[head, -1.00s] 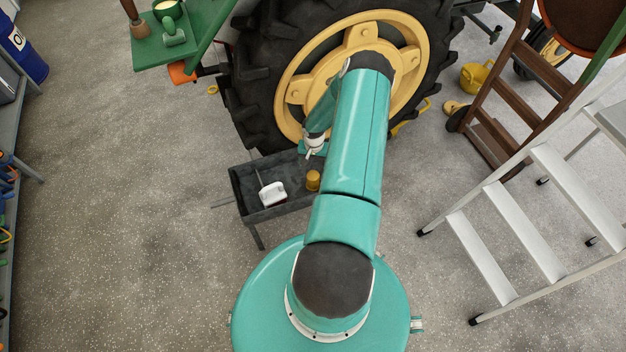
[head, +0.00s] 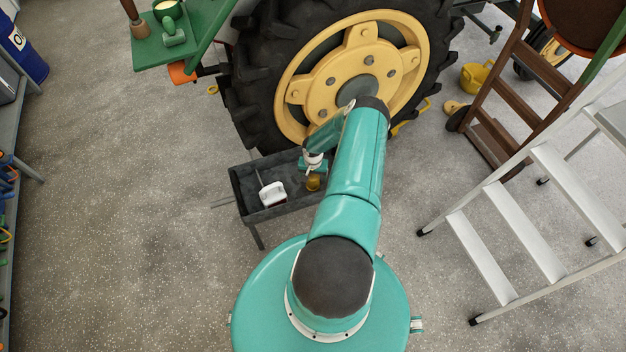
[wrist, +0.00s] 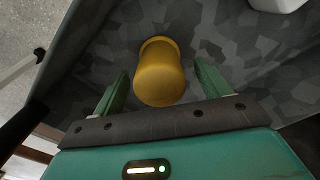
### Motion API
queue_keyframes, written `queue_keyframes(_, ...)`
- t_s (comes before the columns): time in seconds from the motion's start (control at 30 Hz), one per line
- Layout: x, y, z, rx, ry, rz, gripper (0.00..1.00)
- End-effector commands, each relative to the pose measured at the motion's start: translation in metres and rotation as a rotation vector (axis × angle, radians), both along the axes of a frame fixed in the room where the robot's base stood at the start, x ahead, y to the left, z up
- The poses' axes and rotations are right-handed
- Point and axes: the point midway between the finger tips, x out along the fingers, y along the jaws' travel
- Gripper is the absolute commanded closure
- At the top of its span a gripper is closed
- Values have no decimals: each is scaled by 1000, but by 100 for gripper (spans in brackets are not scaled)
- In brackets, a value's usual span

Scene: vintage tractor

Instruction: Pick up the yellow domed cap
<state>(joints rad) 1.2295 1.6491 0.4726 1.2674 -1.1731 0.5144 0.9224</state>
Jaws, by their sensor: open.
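The yellow domed cap (head: 313,183) stands in the right part of a dark grey tray (head: 243,190), in front of the big tractor wheel. In the wrist view the cap (wrist: 160,72) is between and slightly beyond the fingertips of my gripper (wrist: 158,80). The two green fingers are apart, one on each side, with a gap visible to the cap on both sides. In the head view my gripper (head: 313,168) is over the tray's right end, just above the cap, and partly covers it.
A white object (head: 272,194) lies in the tray left of the cap, and its edge shows in the wrist view. The tractor wheel (head: 350,75) rises right behind the tray. A stepladder (head: 545,215) stands at the right. The floor left of the tray is clear.

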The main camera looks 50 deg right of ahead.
Motion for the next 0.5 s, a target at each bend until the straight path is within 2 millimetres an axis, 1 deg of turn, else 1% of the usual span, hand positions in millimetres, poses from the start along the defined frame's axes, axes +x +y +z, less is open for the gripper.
queue_keyframes(0.17,0,0,0,0,0,0,24)
queue_keyframes(0.27,0,0,0,0,0,1,42)
queue_keyframes(0.4,0,0,0,0,0,1,69)
queue_keyframes(0.43,0,0,0,0,0,1,73)
queue_keyframes(0.5,0,0,0,0,0,1,73)
